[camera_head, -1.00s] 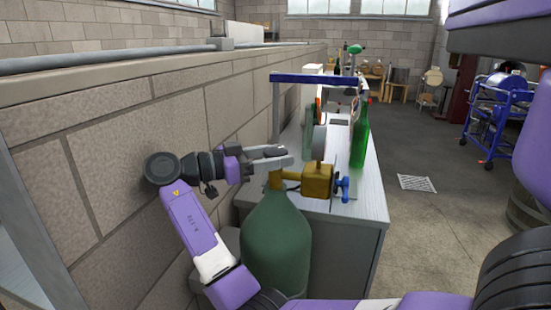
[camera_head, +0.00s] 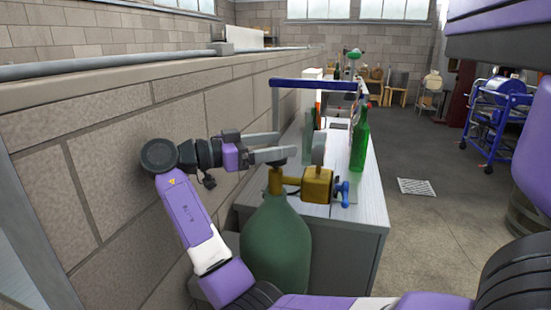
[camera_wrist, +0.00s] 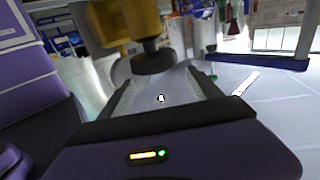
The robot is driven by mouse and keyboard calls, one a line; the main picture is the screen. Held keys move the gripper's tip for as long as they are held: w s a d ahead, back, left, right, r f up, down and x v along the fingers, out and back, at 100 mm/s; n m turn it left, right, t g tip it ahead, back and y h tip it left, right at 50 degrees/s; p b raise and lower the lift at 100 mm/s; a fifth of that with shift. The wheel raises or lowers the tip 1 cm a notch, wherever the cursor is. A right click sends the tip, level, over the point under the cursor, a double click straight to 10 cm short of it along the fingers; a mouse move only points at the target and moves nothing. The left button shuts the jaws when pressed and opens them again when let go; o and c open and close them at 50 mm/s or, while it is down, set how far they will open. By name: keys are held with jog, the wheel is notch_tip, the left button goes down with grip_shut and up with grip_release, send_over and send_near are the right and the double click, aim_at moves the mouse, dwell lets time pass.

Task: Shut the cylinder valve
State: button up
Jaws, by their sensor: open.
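The green gas cylinder (camera_head: 275,243) stands upright against the front of the bench, with a brass valve (camera_head: 275,182) on its neck. A dark round handwheel sits on top of the valve, partly hidden by my gripper in the head view; it shows in the wrist view (camera_wrist: 155,64). A brass regulator block (camera_head: 317,186) with a blue knob (camera_head: 342,190) sticks out to the right. My gripper (camera_head: 287,146) is open at the handwheel's height. In the wrist view the wheel lies between the fingertips (camera_wrist: 157,80); I cannot tell whether they touch it.
The bench top (camera_head: 368,208) behind the cylinder carries a green bottle (camera_head: 360,143) and a frame with a blue bar (camera_head: 315,83). A block wall (camera_head: 105,125) runs close along the left. A blue trolley (camera_head: 492,115) stands far right, with open floor before it.

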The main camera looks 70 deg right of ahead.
notch_tip(320, 180, up, 16)
dwell(0.3)
